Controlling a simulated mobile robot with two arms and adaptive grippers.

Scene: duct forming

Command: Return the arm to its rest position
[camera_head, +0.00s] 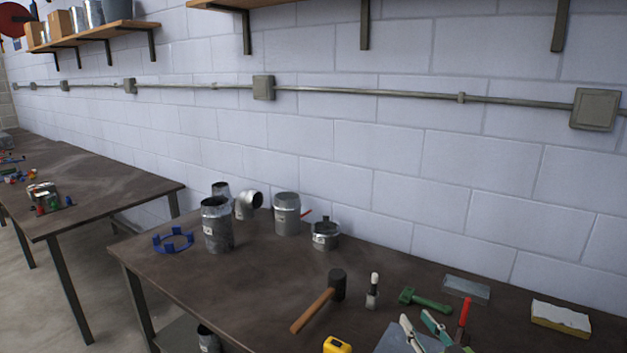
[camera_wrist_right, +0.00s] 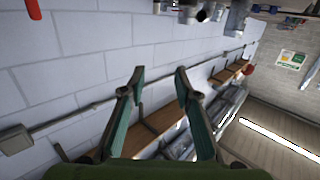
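My right gripper (camera_head: 415,316) shows at the bottom of the head view, low at the front right, in front of the workbench tools. Its teal-lined fingers point forward, toward the wall. In the right wrist view its two fingers (camera_wrist_right: 160,71) stand apart with nothing between them, so it is open and empty. The wrist picture is upside down, with the shelf low and the bench items along the top. The rest of my right arm is out of the head view. My left gripper is in neither view.
The near workbench (camera_head: 250,290) holds a mallet (camera_head: 320,300), duct pieces (camera_head: 217,225), a blue ring (camera_head: 173,240), a green tool (camera_head: 425,301), a red handle (camera_head: 464,314) and a yellow tape measure (camera_head: 337,346). A block wall (camera_head: 400,150) with shelves (camera_head: 95,33) stands behind.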

